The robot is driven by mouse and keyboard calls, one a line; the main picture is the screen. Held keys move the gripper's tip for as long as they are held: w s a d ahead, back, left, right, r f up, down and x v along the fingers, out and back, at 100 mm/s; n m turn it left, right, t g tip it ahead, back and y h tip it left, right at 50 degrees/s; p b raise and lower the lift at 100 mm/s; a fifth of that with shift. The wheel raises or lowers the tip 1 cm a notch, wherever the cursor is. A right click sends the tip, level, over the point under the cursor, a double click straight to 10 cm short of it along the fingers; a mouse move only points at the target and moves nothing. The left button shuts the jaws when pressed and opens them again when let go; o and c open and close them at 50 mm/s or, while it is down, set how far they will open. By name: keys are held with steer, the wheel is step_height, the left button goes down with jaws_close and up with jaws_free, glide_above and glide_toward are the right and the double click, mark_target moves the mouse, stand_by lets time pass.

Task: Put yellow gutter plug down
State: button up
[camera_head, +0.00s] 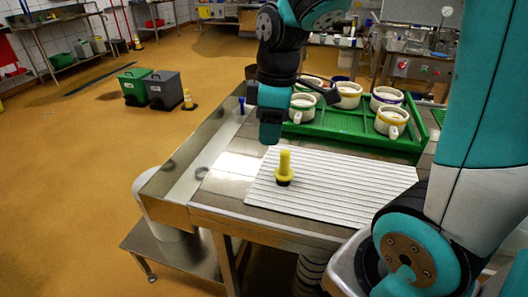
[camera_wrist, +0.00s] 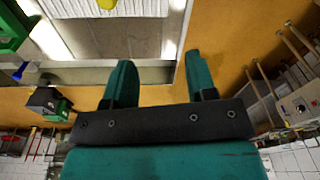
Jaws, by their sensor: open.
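The yellow gutter plug (camera_head: 284,163) stands upright on the white ribbed mat (camera_head: 345,192), near the mat's left side. It has a dark band at its base. In the wrist view a bit of the yellow plug (camera_wrist: 108,4) shows at the top edge, over the pale mat (camera_wrist: 150,8). My gripper (camera_head: 270,137) is above the table, just behind and left of the plug, apart from it. In the wrist view my gripper (camera_wrist: 160,72) has its two teal fingers spread with nothing between them.
A green tray (camera_head: 345,138) with several white mug-like moulds stands behind the mat. A steel gutter (camera_head: 190,150) runs along the table's left side, with a blue object (camera_head: 242,105) at its far end. Bare steel lies between gutter and mat. Green and grey bins (camera_head: 150,88) stand on the floor.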

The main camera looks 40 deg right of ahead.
steer(key=s+a+r+m+y, duration=0.3)
steer(key=s+a, duration=1)
steer(key=a, duration=0.1)
steer(key=shift+s, duration=0.4)
